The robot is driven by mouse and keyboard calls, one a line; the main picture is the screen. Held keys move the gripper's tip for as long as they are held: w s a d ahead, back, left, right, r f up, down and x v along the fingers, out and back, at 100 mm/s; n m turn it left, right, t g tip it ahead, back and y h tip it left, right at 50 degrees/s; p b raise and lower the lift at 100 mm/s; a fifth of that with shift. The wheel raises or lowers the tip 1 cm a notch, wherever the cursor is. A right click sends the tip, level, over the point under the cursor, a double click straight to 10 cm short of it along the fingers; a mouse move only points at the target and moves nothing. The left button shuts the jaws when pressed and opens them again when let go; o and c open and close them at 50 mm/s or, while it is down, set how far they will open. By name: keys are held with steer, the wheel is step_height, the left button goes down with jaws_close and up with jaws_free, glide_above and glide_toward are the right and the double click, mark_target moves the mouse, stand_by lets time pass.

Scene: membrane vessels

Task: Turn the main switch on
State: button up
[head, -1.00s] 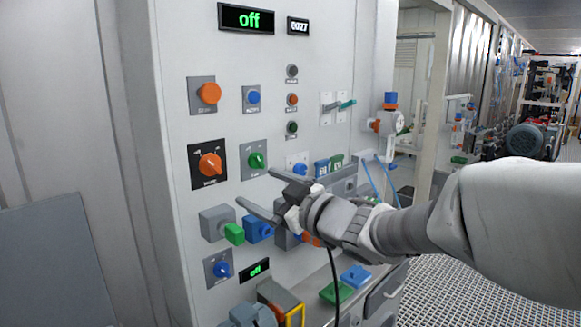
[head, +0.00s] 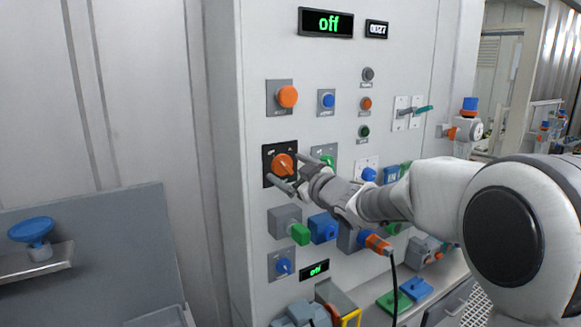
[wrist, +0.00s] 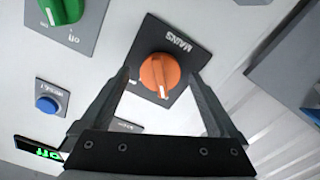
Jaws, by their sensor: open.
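The main switch is an orange rotary knob (head: 284,165) on a black square plate (head: 268,151) on the white panel. In the wrist view the same knob (wrist: 160,74) sits on its plate, which is labelled MAINS (wrist: 180,38). My gripper (head: 286,171) is open, its two fingers pointing at the panel. In the wrist view the fingers (wrist: 163,78) reach toward the plate on either side of the knob. I cannot tell whether they touch the knob. The display (head: 329,22) at the top reads "off".
A green knob (head: 328,162) is just right of the main switch. An orange button (head: 288,96) is above, and a grey box with a green part (head: 300,234) is below. A smaller display (head: 314,270) also reads "off". A blue dish-shaped thing (head: 32,232) stands at the left.

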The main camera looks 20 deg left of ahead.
steer(key=shift+w+a, duration=0.2)
steer(key=c, duration=1.4)
steer(key=shift+o, duration=0.2)
